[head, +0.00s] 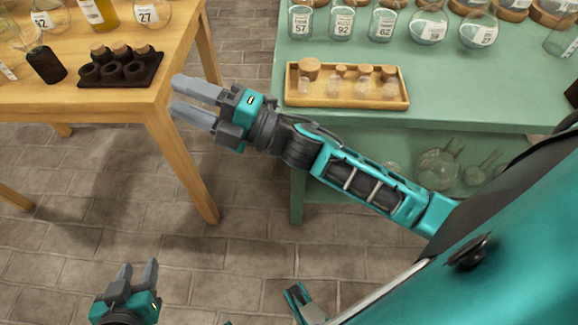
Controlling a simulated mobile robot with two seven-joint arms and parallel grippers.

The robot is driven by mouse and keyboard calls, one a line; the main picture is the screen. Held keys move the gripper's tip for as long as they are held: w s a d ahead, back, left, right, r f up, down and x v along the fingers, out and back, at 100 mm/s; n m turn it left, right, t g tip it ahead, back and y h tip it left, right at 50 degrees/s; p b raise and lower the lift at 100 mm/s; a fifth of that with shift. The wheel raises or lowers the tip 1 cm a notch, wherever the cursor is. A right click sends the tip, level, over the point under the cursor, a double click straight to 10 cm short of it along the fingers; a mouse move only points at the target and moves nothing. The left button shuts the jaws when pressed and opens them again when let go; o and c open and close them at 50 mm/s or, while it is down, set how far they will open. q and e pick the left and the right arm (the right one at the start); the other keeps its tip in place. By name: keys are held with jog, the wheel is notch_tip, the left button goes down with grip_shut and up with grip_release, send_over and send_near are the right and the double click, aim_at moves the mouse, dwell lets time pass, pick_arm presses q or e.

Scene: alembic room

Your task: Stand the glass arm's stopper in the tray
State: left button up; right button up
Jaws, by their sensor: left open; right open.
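A light wooden tray (345,103) lies on the green table (450,88). Several clear glass pieces with cork tops stand in it, the largest cork (309,67) at its left end. I cannot tell which, if any, is the glass arm's stopper. My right gripper (176,92) is open and empty, to the left of the tray, over the gap between the tables and near the wooden table's corner. My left gripper (139,266) is open and empty, low over the floor at the lower left. No stopper is in either gripper.
On the wooden table (45,105) stand a dark rack (118,76) with several corks, a dark bottle (46,65) and labelled flasks. Labelled jars (341,23) line the green table's back. Glassware (437,168) sits on its lower shelf. Brick floor (240,285) shows between the tables.

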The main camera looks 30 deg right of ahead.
jog(key=s+d+f+m+g+h, duration=0.1)
jog(key=s+d+f+m+h, duration=0.2)
jog(key=f+m, duration=0.4)
jog(key=s+d+f+m+g+h, duration=0.1)
jog(key=s+d+f+m+h, duration=0.3)
jog(key=f+m, duration=0.4)
jog(key=s+d+f+m+g+h, duration=0.2)
jog(key=s+d+f+m+h, duration=0.1)
jog(key=s+f+m+h, duration=0.2)
notch_tip(320, 180, down, 2)
jog(key=m, duration=0.3)
jog(key=shift+s+d+f+h, duration=0.2)
jog(key=shift+s+d+h, duration=0.05)
jog(key=shift+h, duration=0.15)
pick_arm(q)
jog(key=shift+s+a+r+y+p, duration=0.25)
jog(key=shift+a+r+p, duration=0.4)
jog(key=shift+p, duration=0.75)
jog(key=shift+s+a+r+y+p, duration=0.15)
jog(key=shift+s+a+r+p, duration=0.25)
jog(key=shift+r+p, duration=0.7)
pick_arm(e)
jog(key=shift+s+d+r+h+p, duration=0.2)
jog(key=shift+d+r, duration=0.25)
jog(key=shift+r, duration=0.4)
jog(key=shift+s+d+r+h+p, duration=0.1)
jog(key=shift+s+d+r+h, duration=0.15)
jog(key=shift+d+r, duration=0.4)
